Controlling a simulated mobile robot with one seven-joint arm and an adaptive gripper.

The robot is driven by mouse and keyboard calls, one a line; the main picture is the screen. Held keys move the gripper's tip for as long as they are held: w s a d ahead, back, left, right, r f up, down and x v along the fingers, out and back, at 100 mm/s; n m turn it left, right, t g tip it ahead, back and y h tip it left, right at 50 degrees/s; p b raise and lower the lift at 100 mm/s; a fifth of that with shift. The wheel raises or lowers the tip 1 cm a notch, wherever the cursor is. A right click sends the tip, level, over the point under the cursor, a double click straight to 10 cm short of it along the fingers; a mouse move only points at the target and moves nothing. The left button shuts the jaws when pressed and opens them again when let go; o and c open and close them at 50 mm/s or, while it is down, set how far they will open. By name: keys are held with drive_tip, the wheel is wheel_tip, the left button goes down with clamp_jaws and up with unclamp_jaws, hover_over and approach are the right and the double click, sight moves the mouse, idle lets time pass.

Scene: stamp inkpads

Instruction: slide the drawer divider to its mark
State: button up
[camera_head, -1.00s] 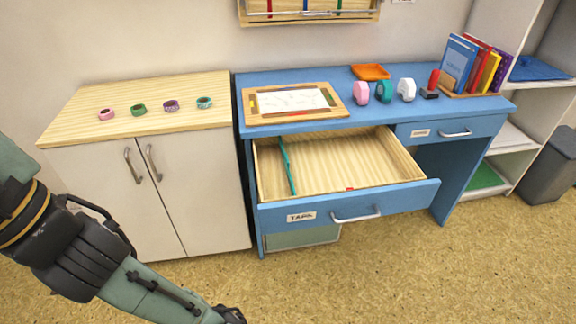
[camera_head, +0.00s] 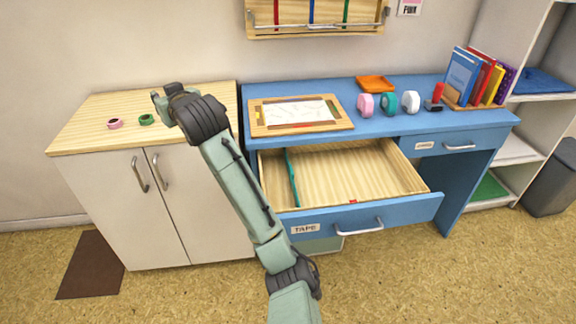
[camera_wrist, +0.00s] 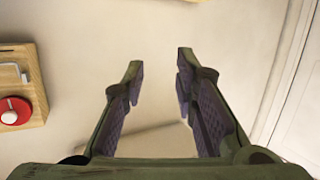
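The drawer divider is a thin teal strip (camera_head: 291,177) standing upright near the left side of the open drawer labelled TAPE (camera_head: 408,213). A small red mark (camera_head: 353,201) sits at the inside of the drawer front, well to the right of the divider. My gripper (camera_head: 160,98) is raised over the wooden cabinet top, left of the desk and apart from the drawer. In the wrist view my gripper (camera_wrist: 160,64) is open and empty, its two fingers spread before a pale wall. The divider and drawer are not in the wrist view.
The blue desk (camera_head: 232,91) carries a framed board (camera_head: 262,117), tape rolls (camera_head: 366,104), an orange tray (camera_head: 375,83) and books (camera_head: 463,76). Tape rolls (camera_head: 146,119) lie on the cabinet top (camera_head: 85,130) beside my arm. The drawer's interior right of the divider is clear.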

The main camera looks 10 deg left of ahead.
drive_tip(key=w+d+f+m+g+h, duration=0.1)
drive_tip(key=w+d+f+m+h, duration=0.1)
drive_tip(key=w+d+f+h, duration=0.25)
drive_tip(key=w+d+f+m+g+h, duration=0.1)
drive_tip(key=w+d+f, duration=0.2)
drive_tip(key=d+f, duration=0.35)
drive_tip(key=m+g+h, duration=0.3)
drive_tip(key=g+h, duration=0.1)
drive_tip(key=g, duration=0.1)
approach(292, 170)
drive_tip(key=x, duration=0.8)
drive_tip(key=shift+w+a+f, duration=0.1)
drive_tip(key=shift+w+f, duration=0.15)
drive_tip(key=shift+f, duration=0.1)
drive_tip(key=shift+c, duration=0.2)
clamp_jaws()
